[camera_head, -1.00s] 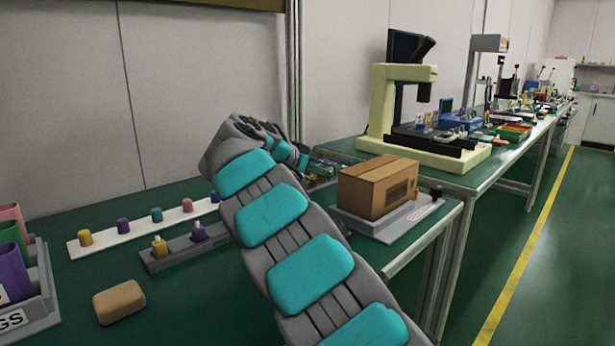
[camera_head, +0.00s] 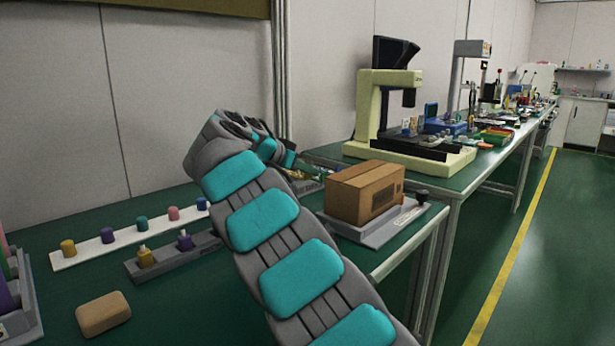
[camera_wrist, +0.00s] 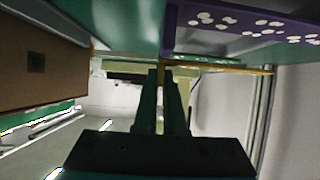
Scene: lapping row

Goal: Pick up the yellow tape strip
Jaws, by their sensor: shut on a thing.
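In the wrist view, my gripper (camera_wrist: 167,75) has its two dark fingers close together. A thin yellow strip (camera_wrist: 230,69) runs across at the fingertips and sticks out to the right; it looks like the yellow tape strip, held between the tips. The tape strip cannot be made out there.
A cardboard box (camera_head: 364,192) sits on a grey scale right of my wrist. A purple speckled container (camera_wrist: 240,25) is close in the wrist view. Coloured pegs on a white rack (camera_head: 128,235) and a tan block (camera_head: 103,313) lie left. A cream microscope (camera_head: 410,155) stands behind.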

